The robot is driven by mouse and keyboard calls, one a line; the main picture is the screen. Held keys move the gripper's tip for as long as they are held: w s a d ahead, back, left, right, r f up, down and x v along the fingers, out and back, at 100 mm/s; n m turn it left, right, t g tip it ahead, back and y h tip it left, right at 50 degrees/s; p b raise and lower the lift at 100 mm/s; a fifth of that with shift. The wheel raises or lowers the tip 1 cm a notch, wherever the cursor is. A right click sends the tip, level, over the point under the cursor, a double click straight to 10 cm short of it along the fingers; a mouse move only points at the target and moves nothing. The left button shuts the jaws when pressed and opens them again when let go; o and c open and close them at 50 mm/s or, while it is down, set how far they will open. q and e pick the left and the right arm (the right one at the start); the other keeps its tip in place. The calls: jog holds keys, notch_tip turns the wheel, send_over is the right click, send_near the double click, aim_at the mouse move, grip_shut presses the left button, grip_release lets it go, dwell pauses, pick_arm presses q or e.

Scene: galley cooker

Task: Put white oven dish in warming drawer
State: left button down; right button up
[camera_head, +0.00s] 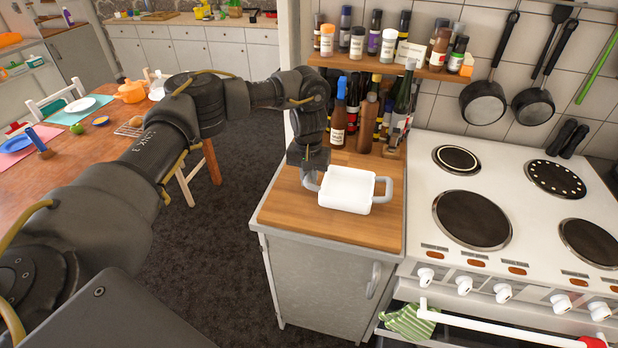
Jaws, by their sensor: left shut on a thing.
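The white oven dish (347,190) is a small rectangular dish with a grey loop handle at each end. It is at the wooden worktop (285,222) left of the cooker, and looks level. I cannot tell whether it rests on the wood or is held just above it. My left gripper (311,178) comes down from above and is shut on the dish's left handle; its fingertips are partly hidden. My right gripper is not in view. I cannot make out the warming drawer; the cooker's lower front is cut off by the bottom edge.
Bottles (365,115) stand behind the dish, under a spice shelf (400,62). The white cooker (540,225) is to the right, with a white bar (500,327) and striped towel (408,322) at its front. A dining table (90,160) stands left; dark floor (225,255) lies clear between.

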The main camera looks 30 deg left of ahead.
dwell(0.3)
pick_arm(q)
jog(key=c, duration=1.4)
grip_release()
jog(key=shift+f, duration=0.15)
jog(key=shift+o, duration=0.2)
